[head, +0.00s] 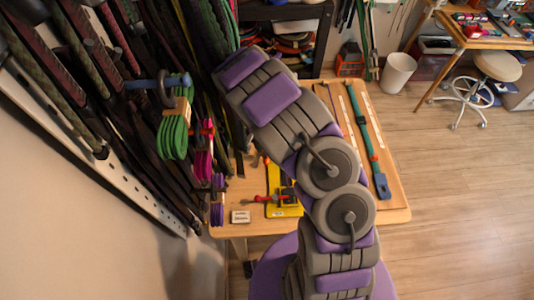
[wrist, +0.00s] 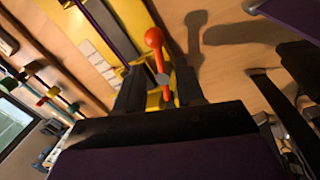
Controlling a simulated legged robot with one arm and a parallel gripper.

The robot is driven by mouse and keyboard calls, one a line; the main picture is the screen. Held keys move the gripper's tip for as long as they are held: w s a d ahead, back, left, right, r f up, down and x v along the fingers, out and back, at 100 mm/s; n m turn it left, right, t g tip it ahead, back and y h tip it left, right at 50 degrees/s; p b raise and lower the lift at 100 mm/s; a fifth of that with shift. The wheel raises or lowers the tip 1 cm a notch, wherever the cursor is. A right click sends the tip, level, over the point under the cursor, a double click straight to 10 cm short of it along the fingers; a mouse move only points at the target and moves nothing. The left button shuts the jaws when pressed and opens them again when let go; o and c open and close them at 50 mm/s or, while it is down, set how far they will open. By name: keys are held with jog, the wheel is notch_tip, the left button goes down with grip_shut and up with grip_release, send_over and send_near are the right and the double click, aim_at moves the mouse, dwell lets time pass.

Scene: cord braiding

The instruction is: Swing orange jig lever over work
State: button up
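The jig has a yellow base (head: 285,206) on the wooden table, partly hidden by my arm in the head view. A red-orange handle (head: 262,199) lies across its near part. In the wrist view, the orange lever (wrist: 154,42) with a rounded knob stands over the yellow plate (wrist: 87,32). My gripper (wrist: 162,78) is open, with its two dark fingers on either side of the lever's lower part. Gaps show between lever and fingers. A dark strip of work (wrist: 108,25) runs along the yellow plate. In the head view my gripper is hidden behind my arm.
A board with long straps (head: 367,140) lies on the right of the table (head: 398,205). A small white label card (head: 240,217) lies near the front edge. Cord racks (head: 140,150) crowd the left. Open floor lies right, with a stool (head: 497,66) and a bin (head: 398,74).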

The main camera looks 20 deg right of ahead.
jog(key=shift+s+d+f, duration=0.1)
jog(key=shift+d+f, duration=0.05)
jog(key=shift+f, duration=0.75)
jog(key=shift+s+d+f, duration=0.1)
jog(key=shift+d+f, duration=0.05)
jog(key=shift+f, duration=0.75)
jog(key=shift+c, duration=0.3)
grip_shut()
